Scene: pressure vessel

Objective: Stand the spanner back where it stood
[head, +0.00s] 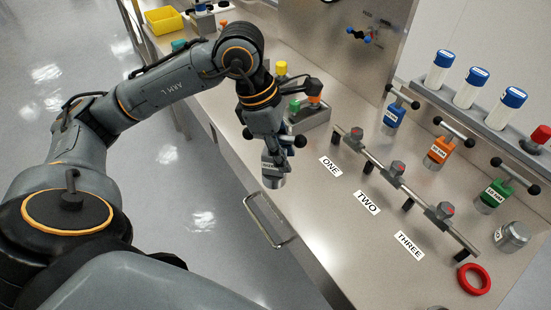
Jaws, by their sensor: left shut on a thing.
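My left gripper (276,146) is shut on a spanner (273,181) above the bench's front edge. The spanner has a silver lower end and a pale label. Black ball ends show on either side near the fingers, and the fingers hide much of its upper part. Its lower end seems clear of the bench, but I cannot tell the height. Similar T-handled spanners stand upright at the right: a blue one (392,116), an orange one (438,150) and a green one (494,193). My right gripper is not in view.
A rail with three clamps (397,169) runs behind labels ONE, TWO and THREE. A rack of blue-capped bottles (470,87) stands behind. A silver cylinder (512,235) and red ring (474,279) are at right. A grey block (314,115) is behind my gripper. Bench front is mostly clear.

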